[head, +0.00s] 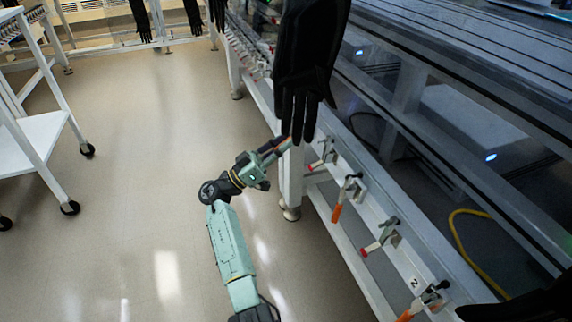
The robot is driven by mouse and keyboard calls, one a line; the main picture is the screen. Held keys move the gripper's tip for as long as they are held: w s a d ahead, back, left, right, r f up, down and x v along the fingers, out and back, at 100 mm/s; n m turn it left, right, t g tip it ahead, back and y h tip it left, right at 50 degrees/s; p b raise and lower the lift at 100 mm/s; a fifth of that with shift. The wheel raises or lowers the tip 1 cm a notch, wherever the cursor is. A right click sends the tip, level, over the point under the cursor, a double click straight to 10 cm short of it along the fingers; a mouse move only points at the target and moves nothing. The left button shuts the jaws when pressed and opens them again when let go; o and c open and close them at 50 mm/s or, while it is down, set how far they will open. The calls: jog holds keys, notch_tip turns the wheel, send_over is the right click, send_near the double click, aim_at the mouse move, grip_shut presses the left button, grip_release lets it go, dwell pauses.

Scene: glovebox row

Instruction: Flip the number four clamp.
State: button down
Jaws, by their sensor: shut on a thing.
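My gripper (278,147) is at the left of the rail, just beside the fingertips of a hanging black glove (305,70). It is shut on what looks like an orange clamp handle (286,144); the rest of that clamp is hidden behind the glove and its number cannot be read. Further clamps sit along the white rail: one with a red tip (319,161), one with an orange handle hanging down (346,192), one with a red tip (384,236), and one with an orange handle (428,300) at the bottom. A plate reading 2 (415,282) is near the lowest clamp.
The white rail (335,215) runs down to the lower right under the glovebox. A frame leg (290,180) stands close by my gripper. A yellow hose (460,245) lies at right. A white cart (40,135) stands at left; the floor between is clear.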

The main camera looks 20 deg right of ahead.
jog(key=shift+f+h+b, duration=0.15)
jog(key=shift+h+b, duration=0.35)
jog(key=shift+b, duration=0.65)
jog(key=c, duration=1.6)
grip_release()
jog(key=shift+d, duration=0.1)
jog(key=shift+c, duration=0.2)
jog(key=v, duration=1.2)
